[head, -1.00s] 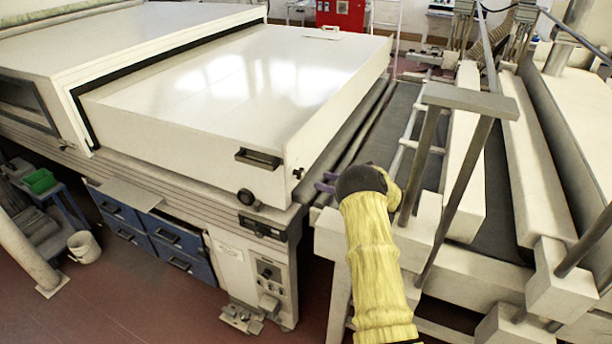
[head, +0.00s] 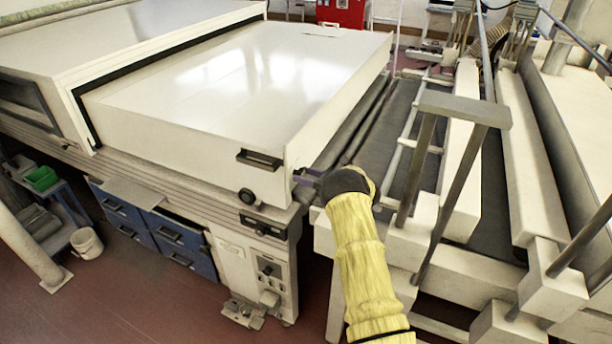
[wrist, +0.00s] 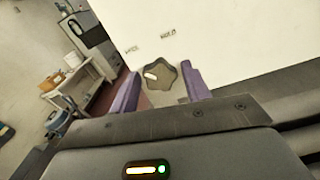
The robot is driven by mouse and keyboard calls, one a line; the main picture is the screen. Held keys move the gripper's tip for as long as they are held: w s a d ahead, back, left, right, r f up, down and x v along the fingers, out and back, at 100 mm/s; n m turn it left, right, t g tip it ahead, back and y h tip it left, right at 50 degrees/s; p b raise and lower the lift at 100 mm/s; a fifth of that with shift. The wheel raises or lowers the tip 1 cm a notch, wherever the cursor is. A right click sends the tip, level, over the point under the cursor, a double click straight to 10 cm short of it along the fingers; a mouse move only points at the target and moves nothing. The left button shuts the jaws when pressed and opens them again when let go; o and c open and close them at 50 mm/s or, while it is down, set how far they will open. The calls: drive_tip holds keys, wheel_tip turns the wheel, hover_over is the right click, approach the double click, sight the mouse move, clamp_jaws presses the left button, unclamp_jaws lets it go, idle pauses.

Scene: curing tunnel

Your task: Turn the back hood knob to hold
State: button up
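The back hood knob (wrist: 160,77) is a dark, lobed knob on the hood's white side wall. A pale mark on it lies toward its left side. Two small labels sit above it; the left seems to read FREE and the right HOLD (wrist: 168,35). My gripper (wrist: 161,69) is open, with one purple finger on each side of the knob in the picture. I cannot tell whether the fingers touch it. In the head view my gripper (head: 306,178) is at the hood's right side, near its front corner, and the knob cannot be made out there.
The white hood (head: 240,90) has a dark handle (head: 259,159) and a round black knob (head: 246,196) on its front face. A control panel (head: 268,270) is below. White beams and metal posts (head: 425,160) stand close to the right of my arm.

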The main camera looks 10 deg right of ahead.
drive_tip(key=c, duration=0.7)
drive_tip(key=shift+f+m+b, duration=0.15)
drive_tip(key=shift+m+b, duration=0.35)
drive_tip(key=shift+b, duration=0.25)
drive_tip(key=m+b, duration=0.6)
drive_tip(key=b, duration=0.1)
drive_tip(key=shift+f, duration=0.1)
drive_tip(key=m+b, duration=0.4)
drive_tip(key=m, duration=0.7)
drive_tip(key=shift+r+b, duration=0.2)
drive_tip(key=shift+b, duration=0.15)
